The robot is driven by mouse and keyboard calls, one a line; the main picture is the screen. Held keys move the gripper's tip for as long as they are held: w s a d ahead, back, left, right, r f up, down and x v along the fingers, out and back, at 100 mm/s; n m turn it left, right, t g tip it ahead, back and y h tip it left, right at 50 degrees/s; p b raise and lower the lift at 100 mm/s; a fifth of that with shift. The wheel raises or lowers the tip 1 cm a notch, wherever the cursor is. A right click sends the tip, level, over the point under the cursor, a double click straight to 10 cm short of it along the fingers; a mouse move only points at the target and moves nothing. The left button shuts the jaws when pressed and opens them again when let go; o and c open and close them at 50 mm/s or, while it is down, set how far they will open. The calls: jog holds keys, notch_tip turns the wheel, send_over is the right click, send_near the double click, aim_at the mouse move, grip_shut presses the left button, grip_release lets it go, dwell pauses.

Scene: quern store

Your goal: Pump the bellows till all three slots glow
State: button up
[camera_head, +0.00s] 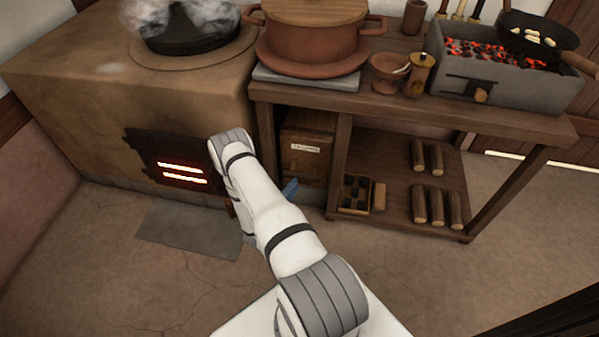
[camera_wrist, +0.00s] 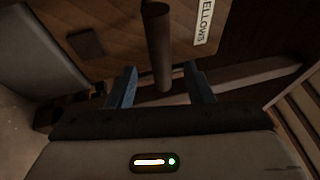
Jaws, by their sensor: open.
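The dark firebox door (camera_head: 170,160) is on the front of the clay stove. Two of its slots (camera_head: 183,173) glow orange; I cannot make out a third. The wooden bellows box (camera_head: 306,165), with a white label, stands under the table, partly hidden by my arm. In the wrist view its label (camera_wrist: 205,22) reads "ELLOWS", cut off at the edge. A round brown wooden handle (camera_wrist: 158,45) sticks out towards my gripper (camera_wrist: 161,82). My blue fingers are open, one either side of the handle, with gaps. In the head view one blue fingertip shows beside the box.
A table (camera_head: 430,110) carries a lidded clay pot (camera_head: 312,35), cups and a coal brazier (camera_head: 500,85) with a pan (camera_head: 540,38). Logs (camera_head: 436,205) and a small compartment box (camera_head: 355,193) lie on its lower shelf. A steaming dark pot (camera_head: 190,35) is on the stove. A grey floor plate (camera_head: 190,230) lies before it.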

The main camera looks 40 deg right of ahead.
jog(key=b+x, duration=0.2)
jog(key=x, duration=0.5)
jog(key=shift+d, duration=0.3)
jog(key=shift+w+r, duration=0.1)
jog(key=shift+c, duration=0.5)
grip_shut()
